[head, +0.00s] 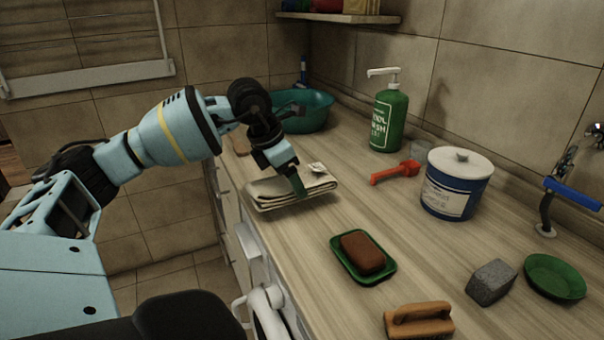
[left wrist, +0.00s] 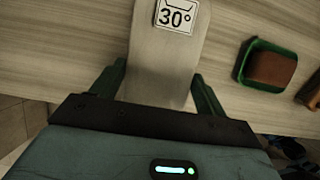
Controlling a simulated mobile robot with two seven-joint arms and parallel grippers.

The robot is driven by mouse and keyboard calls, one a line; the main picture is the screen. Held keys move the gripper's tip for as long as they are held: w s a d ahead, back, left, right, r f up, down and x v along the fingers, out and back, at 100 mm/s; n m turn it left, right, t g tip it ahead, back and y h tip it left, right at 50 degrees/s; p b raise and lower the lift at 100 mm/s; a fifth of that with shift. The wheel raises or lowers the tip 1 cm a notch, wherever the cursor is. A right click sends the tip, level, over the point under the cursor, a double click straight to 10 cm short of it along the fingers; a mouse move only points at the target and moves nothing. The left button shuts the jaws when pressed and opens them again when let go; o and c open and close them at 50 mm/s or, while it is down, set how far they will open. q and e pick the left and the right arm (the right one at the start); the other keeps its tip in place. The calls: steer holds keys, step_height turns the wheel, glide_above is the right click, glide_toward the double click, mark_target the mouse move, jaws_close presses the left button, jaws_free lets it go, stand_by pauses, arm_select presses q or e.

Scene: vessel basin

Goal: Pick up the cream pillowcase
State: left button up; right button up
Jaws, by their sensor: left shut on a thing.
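The cream pillowcase (head: 322,183) is a folded flat cloth at the left edge of the counter in the head view. A small white label shows on its top. My left gripper (head: 298,187) comes down over it and is shut on it. In the left wrist view the pillowcase (left wrist: 165,70) lies between the two green fingers of my left gripper (left wrist: 160,92), with a "30°" label on it. I cannot tell whether its underside touches the counter. My right gripper is not in view.
A teal basin (head: 310,112) stands behind the pillowcase. A brown soap bar (head: 363,251) on a green dish, brush (head: 418,320), grey block (head: 490,283) and green saucer (head: 555,277) are nearer.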

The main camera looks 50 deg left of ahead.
mark_target(267, 197)
arm_select(q)
steer(key=s, duration=0.2)
steer(key=s+d+b, duration=0.1)
steer(key=s, duration=0.2)
steer(key=s+b, duration=0.1)
steer(key=s, duration=0.2)
steer(key=shift+d+r, duration=0.35)
steer(key=shift+d, duration=0.05)
steer(key=shift+s+d+r, duration=0.1)
steer(key=shift+s+d, duration=0.15)
steer(key=shift+s, duration=0.5)
